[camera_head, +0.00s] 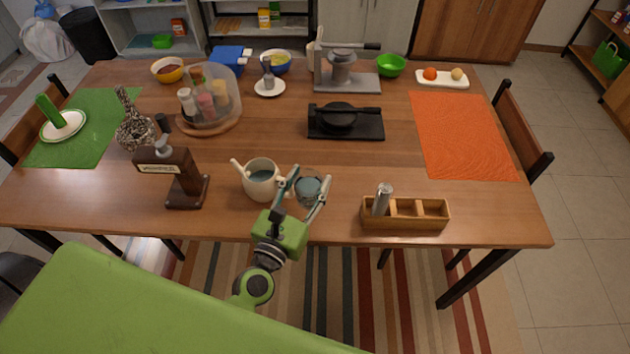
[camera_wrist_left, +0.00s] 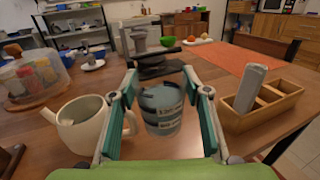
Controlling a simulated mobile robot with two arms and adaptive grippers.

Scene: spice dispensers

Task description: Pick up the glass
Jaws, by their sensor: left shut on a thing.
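The glass (camera_head: 307,190) is a small clear tumbler with a bluish look, upright near the front edge of the wooden table. It also shows in the left wrist view (camera_wrist_left: 162,112), with dark markings on its side. My left gripper (camera_head: 310,179) reaches in from the front, with one finger on each side of the glass, and is shut on it. In the left wrist view its fingers (camera_wrist_left: 159,76) flank the glass. I cannot tell whether the glass is lifted off the table. My right gripper is not in view.
A cream pitcher (camera_head: 262,182) stands close left of the glass. A wooden box (camera_head: 432,219) holding a silver can (camera_head: 382,199) is to the right. A black press (camera_head: 346,121) lies behind. A brown dispenser (camera_head: 176,175) stands further left. Bare table (camera_head: 365,165) lies between the press and box.

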